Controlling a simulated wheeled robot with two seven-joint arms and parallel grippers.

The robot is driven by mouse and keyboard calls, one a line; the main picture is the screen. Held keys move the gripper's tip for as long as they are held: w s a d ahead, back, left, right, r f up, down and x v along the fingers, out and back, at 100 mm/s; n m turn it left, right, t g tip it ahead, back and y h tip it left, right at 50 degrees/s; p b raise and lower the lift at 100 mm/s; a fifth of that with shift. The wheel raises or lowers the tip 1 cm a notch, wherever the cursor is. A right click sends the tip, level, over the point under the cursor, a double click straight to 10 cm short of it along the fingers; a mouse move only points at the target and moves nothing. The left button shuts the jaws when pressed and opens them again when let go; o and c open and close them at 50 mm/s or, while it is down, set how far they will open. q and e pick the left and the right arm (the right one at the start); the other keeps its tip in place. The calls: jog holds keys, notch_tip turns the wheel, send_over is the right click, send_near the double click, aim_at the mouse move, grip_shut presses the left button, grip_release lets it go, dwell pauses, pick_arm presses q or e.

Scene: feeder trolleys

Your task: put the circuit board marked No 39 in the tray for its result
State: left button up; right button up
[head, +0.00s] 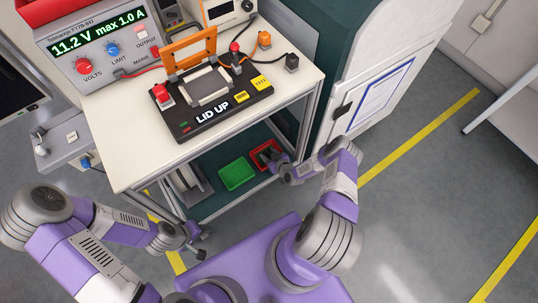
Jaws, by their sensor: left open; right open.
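A green tray (237,174) and a red tray (254,164) sit side by side on the lower shelf of the bench. My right gripper (272,159) is open over the red tray and partly hides it. Whether anything lies in the red tray is hard to tell; the green tray looks empty. My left gripper (201,246) is open and empty, low in front of the bench. A black test fixture (222,115) marked "LID UP" stands on the bench with its orange lid (191,48) raised. I cannot make out a circuit board marked No 39.
A power supply (100,50) reading 11.2 V max 1.0 A stands at the back left of the white bench top (125,150). Cables run behind the fixture. A bench leg (308,118) stands close to my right arm. A white cabinet (385,75) is to the right.

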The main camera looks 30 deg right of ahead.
jog(key=a+p+v, duration=0.1)
jog(key=p+v, duration=0.3)
jog(key=v, duration=0.8)
jog(key=a+r+m+g+y, duration=0.1)
jog(key=a+r+g+y, duration=0.1)
jog(key=a+r+g, duration=0.3)
jog(key=a+r+g+y, duration=0.1)
jog(key=a+r, duration=0.1)
jog(key=a, duration=0.5)
jog(key=s+a+r+m+g, duration=0.2)
jog(key=s+a+r+g, duration=0.3)
jog(key=s+a+r, duration=0.3)
jog(key=s+r, duration=0.1)
jog(key=s, duration=0.3)
jog(key=shift+r+m+g, duration=0.3)
jog(key=shift+r+g, duration=0.1)
notch_tip(320, 180, up, 4)
jog(key=p, duration=0.4)
jog(key=shift+w, duration=0.1)
